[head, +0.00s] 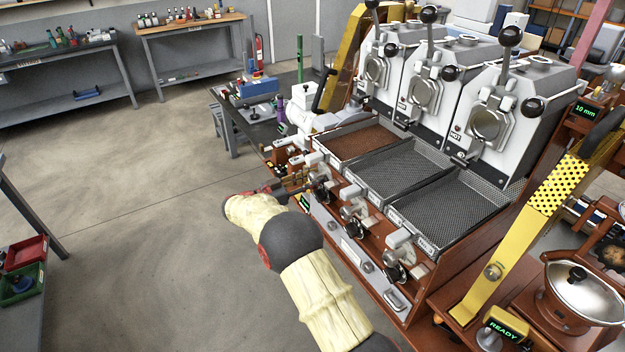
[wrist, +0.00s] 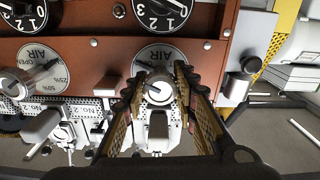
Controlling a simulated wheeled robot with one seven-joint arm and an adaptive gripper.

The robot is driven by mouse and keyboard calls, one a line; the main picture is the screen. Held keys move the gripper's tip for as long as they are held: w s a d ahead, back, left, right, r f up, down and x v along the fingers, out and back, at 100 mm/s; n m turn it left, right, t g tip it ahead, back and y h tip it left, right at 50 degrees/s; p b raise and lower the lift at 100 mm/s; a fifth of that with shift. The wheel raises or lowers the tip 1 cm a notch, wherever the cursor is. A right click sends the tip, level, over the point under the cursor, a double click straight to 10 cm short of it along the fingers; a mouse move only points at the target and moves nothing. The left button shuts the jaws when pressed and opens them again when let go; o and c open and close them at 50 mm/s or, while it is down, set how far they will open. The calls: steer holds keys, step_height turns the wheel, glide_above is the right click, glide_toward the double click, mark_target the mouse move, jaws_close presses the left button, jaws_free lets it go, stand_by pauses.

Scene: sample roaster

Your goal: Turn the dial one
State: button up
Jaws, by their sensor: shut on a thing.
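In the wrist view, a silver knob (wrist: 158,90) stands in front of a round white dial face marked AIR (wrist: 157,54), upside down in the picture. My gripper (wrist: 159,82) has its two fingers on either side of the knob, closed on it. The fingers and knob hide part of the scale, so I cannot read the setting. In the head view, my gripper (head: 302,186) reaches the front panel at the leftmost roaster unit; the dial itself is hard to make out there.
A second AIR dial (wrist: 38,72) and numbered dials (wrist: 162,12) sit close by in the wrist view. In the head view, a brown-filled tray (head: 360,142) and two dark trays lie above the panel, below three roasters (head: 490,100). The floor (head: 130,200) at left is clear.

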steer(key=n, duration=0.6)
steer(key=shift+b, duration=0.35)
steer(key=n+p, duration=0.1)
steer(key=n, duration=0.5)
steer(key=shift+r, duration=0.2)
steer(key=n+p, duration=0.2)
steer(key=n, duration=0.3)
steer(key=shift+r+n, duration=0.1)
steer(key=shift+n, duration=0.2)
steer(key=n+p, duration=0.2)
steer(key=n, duration=0.4)
steer(key=shift+p, duration=0.35)
steer(key=n+p, duration=0.2)
steer(key=n, duration=0.4)
steer(key=n+p, duration=0.1)
steer(key=n, duration=0.5)
steer(key=shift+p, duration=0.4)
steer(key=n+p, duration=0.1)
steer(key=n, duration=0.5)
steer(key=shift+a+n, duration=0.1)
steer(key=shift+n, duration=0.2)
steer(key=shift+f+n+p, duration=0.2)
steer(key=shift+n+p, duration=0.4)
steer(key=shift+n, duration=1.9)
